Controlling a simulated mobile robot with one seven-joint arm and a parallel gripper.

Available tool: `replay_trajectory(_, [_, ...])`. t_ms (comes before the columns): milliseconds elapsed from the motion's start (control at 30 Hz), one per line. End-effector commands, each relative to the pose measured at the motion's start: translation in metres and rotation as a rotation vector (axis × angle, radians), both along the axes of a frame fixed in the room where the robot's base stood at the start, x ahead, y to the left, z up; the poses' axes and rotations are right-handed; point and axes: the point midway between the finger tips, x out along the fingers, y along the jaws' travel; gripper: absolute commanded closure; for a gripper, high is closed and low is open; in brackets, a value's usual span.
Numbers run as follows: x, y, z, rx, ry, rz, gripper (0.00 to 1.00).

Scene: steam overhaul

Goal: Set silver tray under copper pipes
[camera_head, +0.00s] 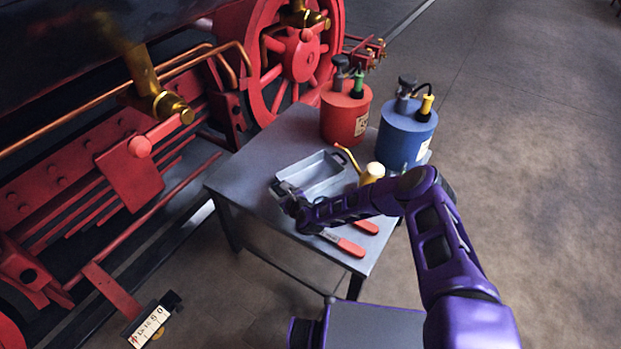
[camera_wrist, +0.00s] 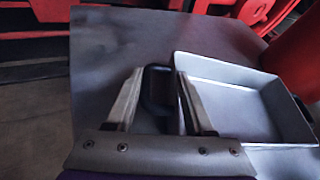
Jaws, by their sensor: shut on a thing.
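The silver tray (camera_head: 315,172) is a shallow open box on the grey worktable. Its inside looks empty. In the wrist view the tray (camera_wrist: 235,108) lies at the right, beside my right finger. My gripper (camera_head: 284,190) is at the tray's left end. In the wrist view its two fingers (camera_wrist: 158,88) close around a dark upright piece at the tray's edge, which looks like a handle. The tray appears to rest on the tabletop. The copper pipes (camera_head: 62,121) run along the side of the red locomotive, left of the table.
A brass valve (camera_head: 170,106) juts from the locomotive. A small white-labelled block (camera_head: 150,325) lies at lower left. Open floor spreads right.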

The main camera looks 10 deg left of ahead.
Motion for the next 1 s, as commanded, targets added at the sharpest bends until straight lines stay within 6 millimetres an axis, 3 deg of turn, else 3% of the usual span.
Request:
replay_trajectory(633, [-0.003,0.001,0.010,0.002,-0.002,-0.002,1.00])
replay_trajectory(1000, [-0.002,0.001,0.071,0.002,-0.005,-0.001,1.00])
